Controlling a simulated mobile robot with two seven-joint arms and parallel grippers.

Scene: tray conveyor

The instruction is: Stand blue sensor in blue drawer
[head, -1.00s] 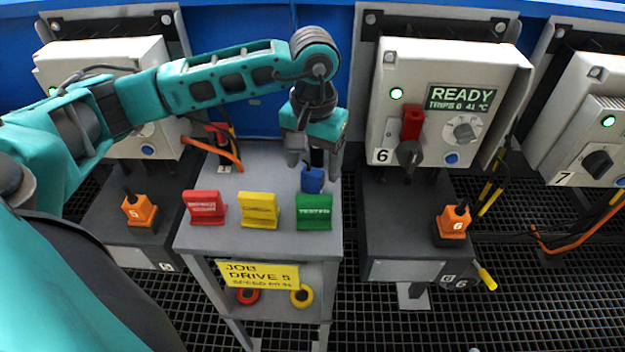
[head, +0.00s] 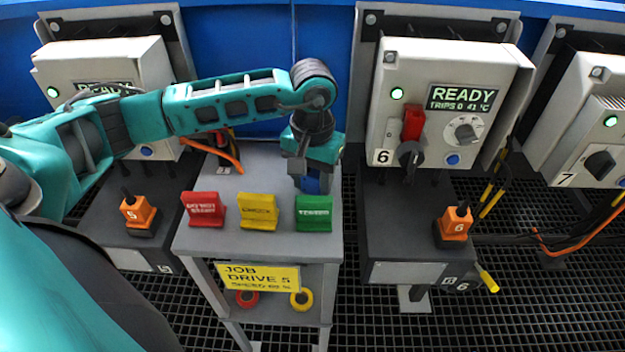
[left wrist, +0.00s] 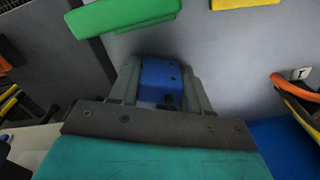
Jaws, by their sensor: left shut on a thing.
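The blue sensor (head: 312,186) is a small blue block at the right end of the grey stand's top, just behind the green tag. My left gripper (head: 312,178) points down over it and is shut on it; the fingers and wrist hide its upper part. In the left wrist view the blue sensor (left wrist: 160,78) sits between both fingers of the left gripper (left wrist: 160,72). I cannot tell whether the sensor still touches the stand top. No blue drawer can be made out in either view. My right gripper is not in view.
A red tag (head: 203,209), yellow tag (head: 258,211) and green tag (head: 313,212) stand along the front of the grey stand (head: 224,243). Orange plugs flank it, one (head: 138,214) left, one (head: 455,222) right. The drive 6 box (head: 450,110) rises at the right.

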